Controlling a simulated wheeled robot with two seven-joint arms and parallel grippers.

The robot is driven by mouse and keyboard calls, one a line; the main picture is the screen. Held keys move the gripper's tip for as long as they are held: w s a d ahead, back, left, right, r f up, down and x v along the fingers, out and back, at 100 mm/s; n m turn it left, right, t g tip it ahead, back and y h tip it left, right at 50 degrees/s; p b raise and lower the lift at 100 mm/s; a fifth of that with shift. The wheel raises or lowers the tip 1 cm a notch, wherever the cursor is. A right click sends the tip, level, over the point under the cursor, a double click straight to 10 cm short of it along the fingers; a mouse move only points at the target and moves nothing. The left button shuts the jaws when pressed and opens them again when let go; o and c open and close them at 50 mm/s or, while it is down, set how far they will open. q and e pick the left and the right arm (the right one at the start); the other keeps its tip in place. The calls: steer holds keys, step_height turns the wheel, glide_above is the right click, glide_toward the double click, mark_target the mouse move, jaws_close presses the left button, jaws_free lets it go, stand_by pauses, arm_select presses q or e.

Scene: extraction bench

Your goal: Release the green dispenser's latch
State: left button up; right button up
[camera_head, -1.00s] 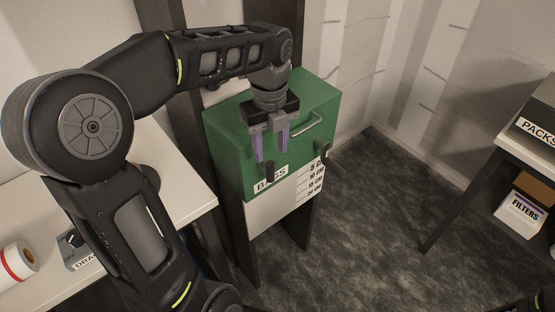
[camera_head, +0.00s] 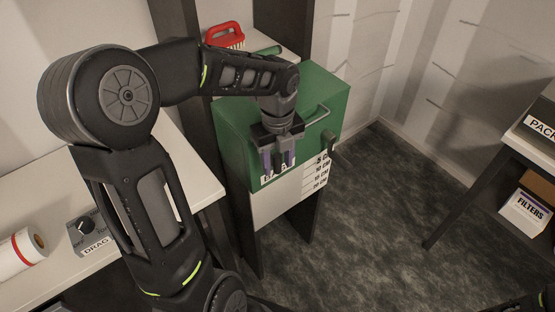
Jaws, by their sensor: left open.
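The green dispenser (camera_head: 236,128) stands in the middle of the view, with a metal handle (camera_head: 311,117) on its top and a white label on its front that my gripper partly covers. My left gripper (camera_head: 278,160) points down at the dispenser's front, its purple fingers apart and open. A small dark part, which looks like the latch, shows between the fingers just above the label. I cannot tell whether the fingers touch it. A second dark lever (camera_head: 333,147) sticks out at the dispenser's right end.
A white length scale (camera_head: 316,170) is on the dispenser's lower front. A red brush (camera_head: 225,36) lies on a shelf behind. A white bench with a roll (camera_head: 20,250) and a DRAG dial box (camera_head: 88,235) is at left. A shelf with a FILTERS box (camera_head: 527,210) is at right.

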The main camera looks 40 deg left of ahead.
arm_select(q)
steer(key=shift+c, duration=0.2)
jaws_close()
stand_by(0.3)
